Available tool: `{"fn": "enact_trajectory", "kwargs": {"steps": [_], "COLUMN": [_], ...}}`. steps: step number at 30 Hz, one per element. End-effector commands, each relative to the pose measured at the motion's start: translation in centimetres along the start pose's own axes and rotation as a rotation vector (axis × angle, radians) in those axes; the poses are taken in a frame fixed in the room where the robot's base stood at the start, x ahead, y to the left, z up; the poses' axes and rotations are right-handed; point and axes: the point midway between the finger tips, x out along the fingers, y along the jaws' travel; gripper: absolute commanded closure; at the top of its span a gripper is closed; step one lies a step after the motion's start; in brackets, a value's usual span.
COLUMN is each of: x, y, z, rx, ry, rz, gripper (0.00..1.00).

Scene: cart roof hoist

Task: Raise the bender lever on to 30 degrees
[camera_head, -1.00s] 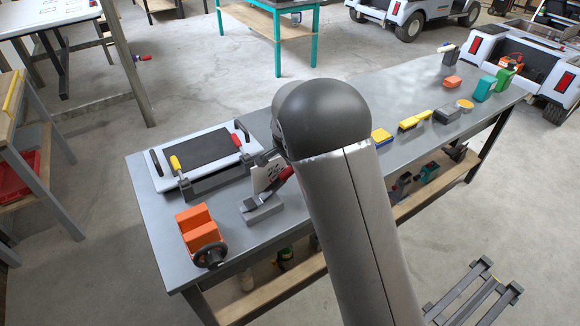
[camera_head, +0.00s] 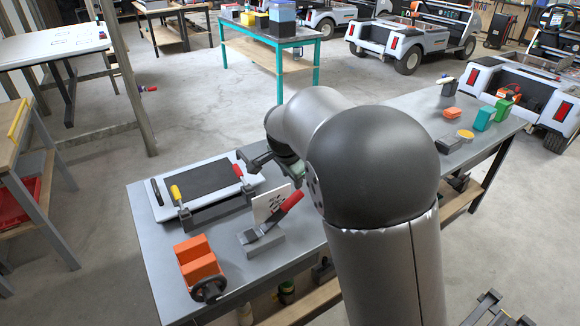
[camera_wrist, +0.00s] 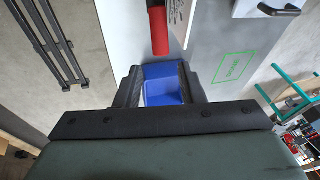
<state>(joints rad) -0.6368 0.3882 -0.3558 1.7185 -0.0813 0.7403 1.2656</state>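The bender (camera_head: 263,247) stands on the near part of the grey bench. Its red-handled lever (camera_head: 287,206) slants up to the right beside a white marked plate (camera_head: 268,203); I cannot read the angle. In the wrist view the red handle (camera_wrist: 158,30) and the edge of the white plate (camera_wrist: 181,12) show at the top, ahead of the fingers. My gripper (camera_wrist: 160,80) is open, its two dark fingers apart, with no contact on the handle. In the head view my gripper (camera_head: 252,160) is partly seen beyond the bender, left of my arm.
A white board with a dark mat (camera_head: 215,177) lies left of the bender, and an orange block (camera_head: 198,262) is nearer. A blue bin (camera_wrist: 163,84) shows between the fingers. A green outline (camera_wrist: 235,67) marks the grey surface. My arm hides the bench middle.

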Motion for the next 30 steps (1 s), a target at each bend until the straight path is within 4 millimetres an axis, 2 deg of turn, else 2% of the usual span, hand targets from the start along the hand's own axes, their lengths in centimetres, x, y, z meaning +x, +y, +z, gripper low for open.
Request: {"fn": "enact_trajectory", "kwargs": {"steps": [3,9,14,24,26,29,30], "x": [-2.5,-5.1,-5.7,-5.7,-5.9,-6.4,-6.6], "y": [-0.1,-0.1,0.0,0.0,1.5,6.0,8.5], "z": [0.0,0.0,0.0,0.0,-0.5,-1.1,-1.1], "rx": [-0.002,-0.001,-0.001,-0.001,-0.023,-0.113,-0.169], "ry": [0.001,0.001,0.001,0.001,-0.014,-0.064,-0.091], "rz": [-0.005,-0.002,0.000,0.000,0.010,0.035,0.045], "gripper": [0.65,0.65,0.65,0.65,0.65,0.65,0.65]}}
